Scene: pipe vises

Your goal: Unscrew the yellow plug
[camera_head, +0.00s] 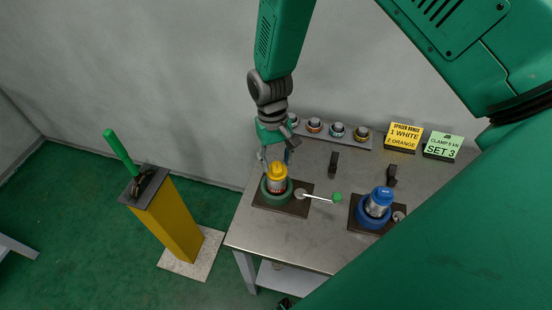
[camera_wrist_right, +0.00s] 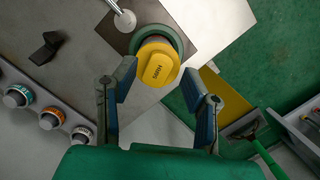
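The yellow plug (camera_head: 277,171) sits on top of a short metal pipe held upright in the green round vise (camera_head: 266,198) on the table. In the right wrist view the plug (camera_wrist_right: 158,66) shows its raised, lettered top bar. My right gripper (camera_head: 277,157) is just above and behind the plug. In the wrist view its two fingers (camera_wrist_right: 160,88) are spread, with the plug beyond the tips and nothing between the fingers. I cannot tell whether a finger touches it. My left gripper is not in view.
A blue vise (camera_head: 367,216) with a blue plug (camera_head: 381,195) stands to the right. A lever with a green knob (camera_head: 337,197) lies between the vises. Ringed pieces (camera_head: 337,130), black blocks and two signs (camera_head: 403,137) are at the back. A yellow post (camera_head: 170,217) stands left of the table.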

